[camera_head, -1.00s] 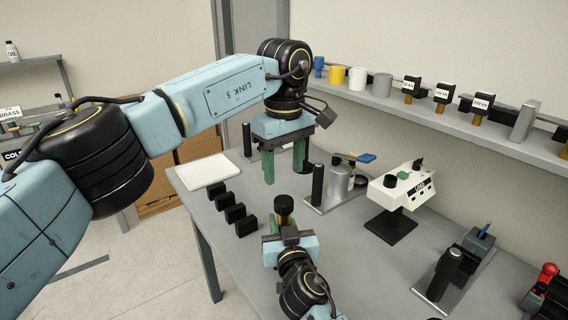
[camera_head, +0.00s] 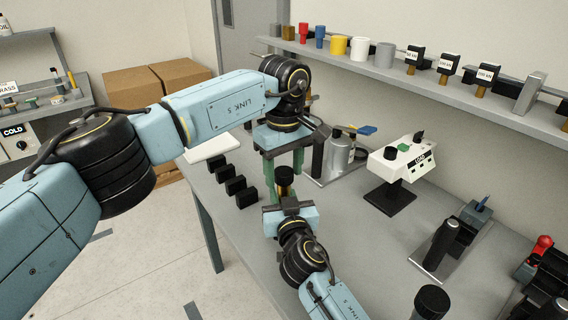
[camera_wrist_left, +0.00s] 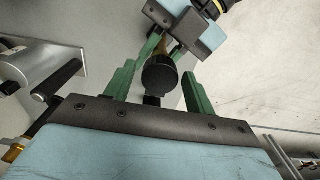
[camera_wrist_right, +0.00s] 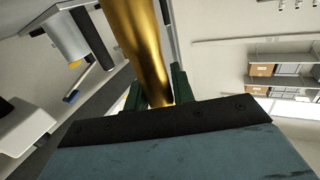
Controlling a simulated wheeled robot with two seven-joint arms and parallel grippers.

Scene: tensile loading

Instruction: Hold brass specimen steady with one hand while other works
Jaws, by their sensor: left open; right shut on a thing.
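The brass specimen (camera_wrist_right: 145,45) stands in my right gripper (camera_wrist_right: 157,88), whose green fingers are shut on it. In the head view only its dark capped end (camera_head: 284,174) shows clearly, above the right gripper (camera_head: 287,204). My left gripper (camera_head: 281,165) points down over the specimen with its fingers spread. In the left wrist view, the black end (camera_wrist_left: 160,76) lies between the open fingers of the left gripper (camera_wrist_left: 157,84), with no clear contact. A little brass shows behind it; the rest is hidden.
Several black blocks (camera_head: 235,186) line the table's left part. A stand with a black post (camera_head: 318,155), a white load unit (camera_head: 403,160) and a metal fixture (camera_head: 440,245) stand to the right. A shelf (camera_head: 430,88) runs along the wall.

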